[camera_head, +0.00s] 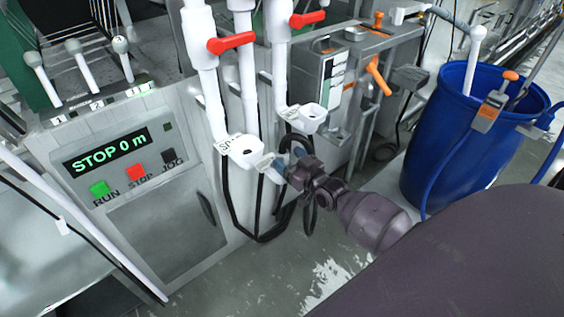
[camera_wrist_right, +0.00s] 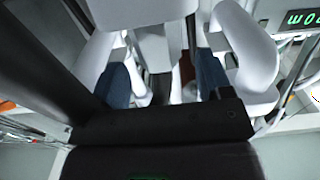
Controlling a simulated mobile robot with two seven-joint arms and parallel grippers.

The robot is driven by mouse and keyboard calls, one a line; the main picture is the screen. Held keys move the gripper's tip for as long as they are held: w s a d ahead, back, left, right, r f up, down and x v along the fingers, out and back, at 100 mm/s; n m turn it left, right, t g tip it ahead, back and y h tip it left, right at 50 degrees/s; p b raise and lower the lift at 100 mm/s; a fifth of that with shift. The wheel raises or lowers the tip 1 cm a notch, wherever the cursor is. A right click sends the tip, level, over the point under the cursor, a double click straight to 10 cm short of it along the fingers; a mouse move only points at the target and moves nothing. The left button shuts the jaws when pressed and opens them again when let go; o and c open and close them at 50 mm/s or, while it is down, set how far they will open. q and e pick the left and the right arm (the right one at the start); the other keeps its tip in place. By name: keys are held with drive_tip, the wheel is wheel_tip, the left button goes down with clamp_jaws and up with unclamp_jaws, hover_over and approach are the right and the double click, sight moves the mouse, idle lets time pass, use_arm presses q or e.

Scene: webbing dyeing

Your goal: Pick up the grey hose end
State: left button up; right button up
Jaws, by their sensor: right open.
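My right gripper (camera_head: 284,162) is open beside two white cup-shaped holders at the foot of the white pipes, the near one (camera_head: 243,150) and the far one (camera_head: 306,118). Its blue-padded fingers also show in the right wrist view (camera_wrist_right: 163,68), spread apart, with white and dark parts beyond the gap. I cannot tell whether it touches anything. I cannot single out the grey hose end for certain; the gripper and holders hide part of that area. A grey hose (camera_head: 446,17) runs to a white nozzle (camera_head: 477,38) over the blue barrel. My left gripper is out of view.
A control panel (camera_head: 105,143) reading "STOP 0 m" stands at left. Red-handled valves (camera_head: 232,42) sit on the white pipes. Black hoses (camera_head: 228,195) hang below. The blue barrel (camera_head: 430,150) stands at right. Wet floor (camera_head: 290,265) lies open in front.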

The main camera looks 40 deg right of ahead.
drive_tip(key=shift+w+a+f, duration=0.15)
drive_tip(key=shift+w, duration=1.6)
drive_tip(key=shift+c, duration=0.3)
drive_tip(key=c, duration=1.1)
